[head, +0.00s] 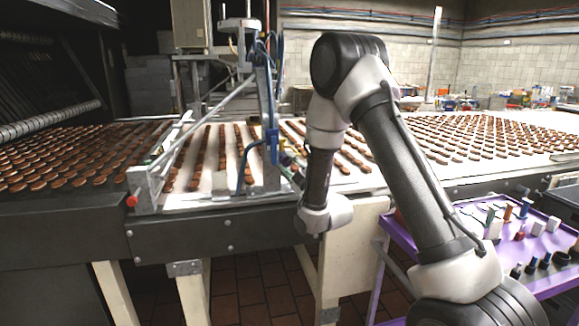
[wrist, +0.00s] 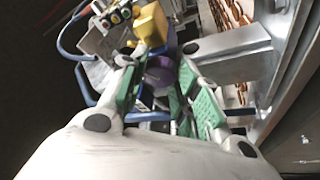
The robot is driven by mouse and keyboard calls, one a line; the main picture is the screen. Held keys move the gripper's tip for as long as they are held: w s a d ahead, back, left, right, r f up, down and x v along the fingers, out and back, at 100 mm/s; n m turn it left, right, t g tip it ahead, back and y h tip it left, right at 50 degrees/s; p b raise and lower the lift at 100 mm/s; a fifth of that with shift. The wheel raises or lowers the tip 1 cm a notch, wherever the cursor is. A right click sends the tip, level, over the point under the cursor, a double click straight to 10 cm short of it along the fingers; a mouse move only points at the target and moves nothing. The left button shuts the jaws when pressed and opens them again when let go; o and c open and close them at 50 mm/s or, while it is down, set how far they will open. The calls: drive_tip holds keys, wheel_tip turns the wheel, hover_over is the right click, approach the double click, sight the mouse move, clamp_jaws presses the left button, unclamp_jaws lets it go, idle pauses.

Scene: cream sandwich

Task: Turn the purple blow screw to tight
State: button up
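The purple blow screw (wrist: 160,75) shows in the wrist view as a rounded purple piece beyond and between the fingers, partly hidden and dim. My gripper (wrist: 160,65) has green-padded fingers, one on each side of the purple piece. The fingers stand apart; I cannot tell whether either touches it. In the head view my gripper (head: 291,172) is small and partly hidden by its own wrist, pointing left toward the machine frame over the conveyor. The purple screw cannot be made out in the head view.
A yellow block (wrist: 150,25) sits just beyond the fingers, with a grey metal beam (wrist: 235,55) to the right and a blue hose (wrist: 68,38) to the left. The conveyor (head: 215,203) carries rows of brown biscuits. A purple cart (head: 548,284) with bottles stands at right.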

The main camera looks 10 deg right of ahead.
drive_tip(key=shift+a+f+m+t+h, duration=0.15)
drive_tip(key=shift+m+t+h, duration=0.15)
drive_tip(key=shift+m, duration=0.8)
drive_tip(key=shift+m+t+h, duration=0.3)
drive_tip(key=shift+m, duration=0.7)
drive_tip(key=o, duration=1)
drive_tip(key=v, duration=0.7)
drive_tip(key=shift+s, duration=0.25)
